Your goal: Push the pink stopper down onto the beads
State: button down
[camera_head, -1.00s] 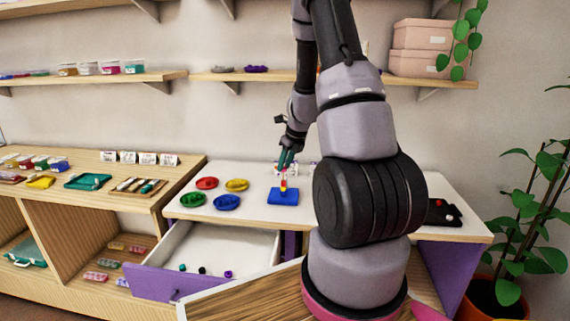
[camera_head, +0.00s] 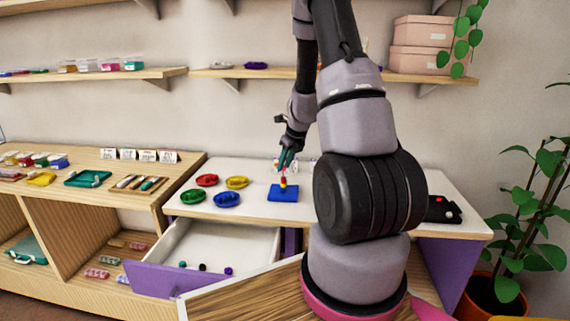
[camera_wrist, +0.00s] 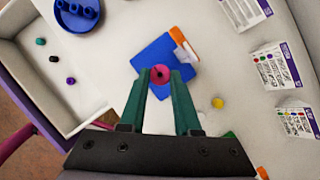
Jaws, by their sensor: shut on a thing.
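The blue board (camera_head: 276,194) lies on the white table top, and a short upright stack of red and yellow beads (camera_head: 283,184) stands on it. My gripper (camera_head: 285,167) points down over the stack. In the wrist view, the green fingers of my gripper (camera_wrist: 160,75) are shut on the pink stopper (camera_wrist: 159,70), which shows a dark centre. The blue board (camera_wrist: 150,57) lies beneath it. The stopper and fingers hide the beads in that view. I cannot tell whether the stopper touches the top bead.
Red (camera_head: 206,180), yellow (camera_head: 237,182), green (camera_head: 192,197) and blue (camera_head: 227,199) dishes stand left of the board. An open drawer (camera_head: 150,281) at the front holds several small dark beads. A loose yellow bead (camera_wrist: 217,103) and printed cards (camera_wrist: 272,67) lie near the board.

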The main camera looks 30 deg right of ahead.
jog(key=shift+f, duration=0.2)
jog(key=shift+f, duration=0.25)
jog(key=shift+f, duration=0.2)
jog(key=shift+f, duration=0.75)
jog(key=c, duration=0.5)
grip_release()
jog(key=shift+c, duration=0.2)
jog(key=shift+r, duration=0.1)
